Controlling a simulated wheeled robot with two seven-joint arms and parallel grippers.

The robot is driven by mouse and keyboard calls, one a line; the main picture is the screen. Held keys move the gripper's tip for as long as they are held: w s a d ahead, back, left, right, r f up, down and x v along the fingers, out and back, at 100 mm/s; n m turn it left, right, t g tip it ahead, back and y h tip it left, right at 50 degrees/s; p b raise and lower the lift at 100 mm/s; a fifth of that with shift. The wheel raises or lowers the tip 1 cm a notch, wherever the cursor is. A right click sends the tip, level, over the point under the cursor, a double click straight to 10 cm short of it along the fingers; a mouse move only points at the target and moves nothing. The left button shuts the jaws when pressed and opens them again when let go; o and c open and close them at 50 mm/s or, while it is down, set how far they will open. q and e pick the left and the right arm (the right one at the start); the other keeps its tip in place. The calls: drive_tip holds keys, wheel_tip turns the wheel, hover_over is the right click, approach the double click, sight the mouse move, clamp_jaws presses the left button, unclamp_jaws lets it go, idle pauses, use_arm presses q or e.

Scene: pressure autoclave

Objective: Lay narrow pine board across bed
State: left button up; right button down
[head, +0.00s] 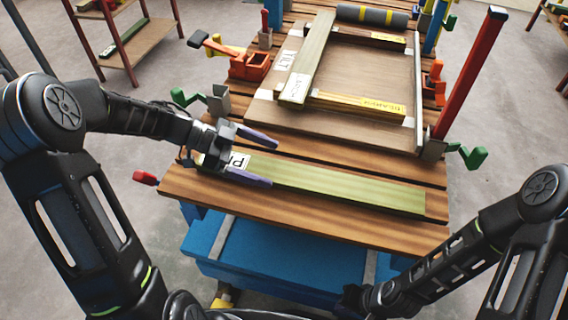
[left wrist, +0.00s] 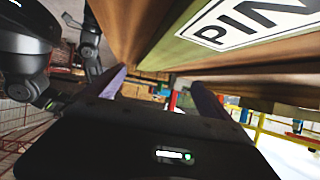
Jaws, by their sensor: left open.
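The narrow pine board (head: 345,190) lies flat along the near edge of the slatted wooden bed (head: 300,226), running left to right. Its white label, partly hidden by my gripper, starts with "PI" in the head view and shows "PIN" in the left wrist view (left wrist: 245,22). My left gripper (head: 272,164) is open at the board's left end, one purple finger beyond the board and one over its near side. In the left wrist view its fingers (left wrist: 158,82) hold nothing, with the board's end above them. My right gripper (head: 352,298) is dark and mostly hidden low beside the bed.
A brown panel (head: 345,68) with a pale board (head: 308,62) and yellow-labelled strips lies farther back on the bed. A red post (head: 468,75), green handles (head: 470,157) and a red clamp (head: 250,65) line the sides. A blue base (head: 285,262) is below.

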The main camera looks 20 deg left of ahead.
use_arm(q)
drive_tip(key=shift+v, duration=1.15)
